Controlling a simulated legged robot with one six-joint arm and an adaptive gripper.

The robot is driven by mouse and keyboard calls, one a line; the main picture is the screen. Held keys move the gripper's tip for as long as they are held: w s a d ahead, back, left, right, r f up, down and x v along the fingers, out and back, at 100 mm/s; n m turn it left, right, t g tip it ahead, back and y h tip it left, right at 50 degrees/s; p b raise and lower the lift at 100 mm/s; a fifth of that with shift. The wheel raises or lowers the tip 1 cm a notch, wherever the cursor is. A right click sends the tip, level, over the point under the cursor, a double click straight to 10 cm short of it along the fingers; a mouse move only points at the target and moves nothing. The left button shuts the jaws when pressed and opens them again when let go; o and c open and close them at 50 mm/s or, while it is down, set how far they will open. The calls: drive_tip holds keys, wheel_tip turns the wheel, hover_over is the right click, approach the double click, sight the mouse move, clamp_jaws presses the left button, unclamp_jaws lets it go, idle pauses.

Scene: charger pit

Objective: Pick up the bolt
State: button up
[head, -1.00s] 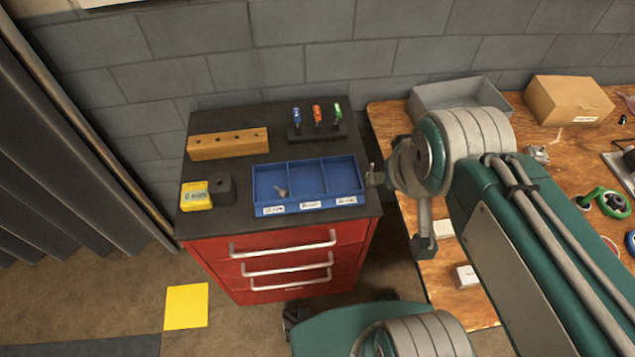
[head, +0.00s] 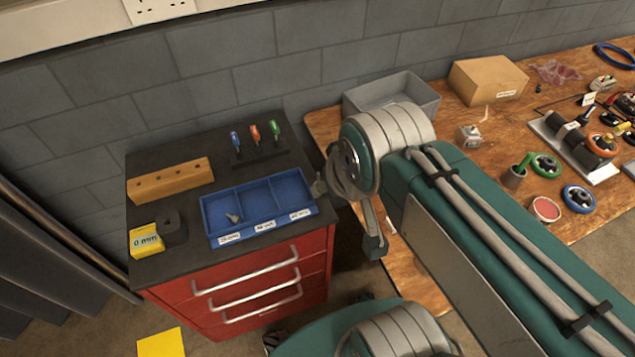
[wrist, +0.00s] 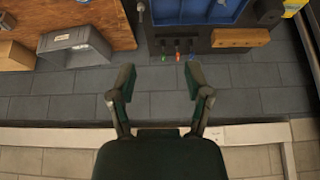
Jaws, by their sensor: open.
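The bolt (head: 234,218) is a small grey piece lying in the left compartment of the blue three-compartment tray (head: 262,233). The tray sits on the dark top of the red drawer cabinet (head: 255,293), with labels along its front. My gripper (wrist: 160,82) is open and empty in the wrist view, its two fingers spread in front of the grey block wall. In that view part of the blue tray (wrist: 190,12) shows at the top edge, beyond the fingertips. In the head view my arm's end is just right of the tray, and the fingers cannot be made out clearly.
A wooden block with holes (head: 172,181), a yellow box (head: 146,242), a dark block (head: 173,228) and a rack of coloured tools (head: 257,152) share the cabinet top. Right, a wooden bench (head: 470,185) holds a grey bin (head: 393,96), a cardboard box (head: 487,79) and parts.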

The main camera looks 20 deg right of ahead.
drive_tip(key=w+d+f+m+g, duration=0.1)
drive_tip(key=w+d+f+g, duration=0.2)
drive_tip(key=w, duration=0.8)
drive_tip(key=m+g, duration=0.2)
drive_tip(key=g, duration=0.1)
approach(318, 175)
wheel_tip(318, 175, down, 11)
drive_tip(key=shift+d+r, duration=0.1)
drive_tip(key=shift+r, duration=0.05)
clamp_jaws()
